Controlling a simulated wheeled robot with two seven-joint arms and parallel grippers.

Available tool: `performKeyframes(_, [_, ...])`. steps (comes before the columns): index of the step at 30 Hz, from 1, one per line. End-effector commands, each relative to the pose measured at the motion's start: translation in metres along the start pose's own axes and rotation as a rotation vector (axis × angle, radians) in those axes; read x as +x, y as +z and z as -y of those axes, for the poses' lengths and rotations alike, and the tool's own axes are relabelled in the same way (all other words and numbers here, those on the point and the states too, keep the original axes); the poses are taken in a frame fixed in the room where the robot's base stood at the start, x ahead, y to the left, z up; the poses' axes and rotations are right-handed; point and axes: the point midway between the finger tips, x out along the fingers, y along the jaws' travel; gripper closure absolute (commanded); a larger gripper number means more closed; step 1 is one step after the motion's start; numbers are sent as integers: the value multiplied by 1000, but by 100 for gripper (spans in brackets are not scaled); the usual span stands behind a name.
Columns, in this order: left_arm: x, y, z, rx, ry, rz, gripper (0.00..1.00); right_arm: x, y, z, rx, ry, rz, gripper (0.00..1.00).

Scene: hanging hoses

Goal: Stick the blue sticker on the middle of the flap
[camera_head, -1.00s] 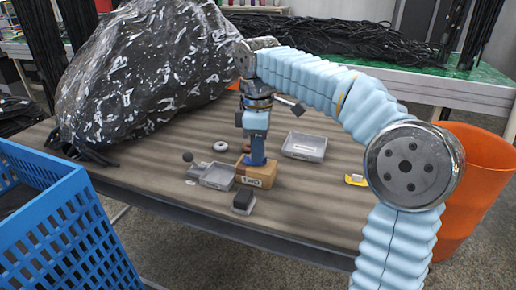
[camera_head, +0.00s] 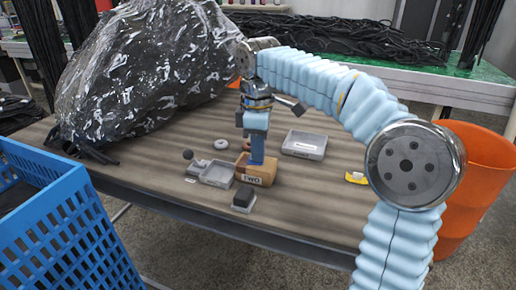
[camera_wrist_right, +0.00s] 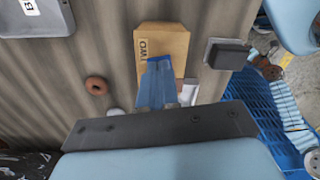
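A brown cardboard box (camera_head: 262,178) marked TWO stands on the table; its top also shows in the right wrist view (camera_wrist_right: 160,40). My right gripper (camera_head: 257,160) points down at the top of this box. In the right wrist view its blue fingers (camera_wrist_right: 156,82) are together, with no clear gap. The fingers hide part of the box top. My left gripper is not in view.
A blue crate (camera_head: 75,235) and an orange bin (camera_head: 480,190) flank the table.

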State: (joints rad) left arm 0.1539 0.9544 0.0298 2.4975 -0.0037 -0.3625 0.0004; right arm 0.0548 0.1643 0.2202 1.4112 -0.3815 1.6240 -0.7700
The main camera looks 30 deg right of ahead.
Motion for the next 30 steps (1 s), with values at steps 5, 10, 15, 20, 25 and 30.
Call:
performKeyframes(5, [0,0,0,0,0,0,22,1,0,0,0,-2,1,100])
performKeyframes(10, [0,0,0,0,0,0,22,1,0,0,0,-2,2,92])
performKeyframes(15, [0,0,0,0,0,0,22,1,0,0,0,-2,1,70])
performKeyframes(20, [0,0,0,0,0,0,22,0,0,0,0,-1,1,70])
performKeyframes(25, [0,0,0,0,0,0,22,0,0,0,0,-1,1,47])
performKeyframes(30, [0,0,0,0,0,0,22,0,0,0,0,-1,1,44])
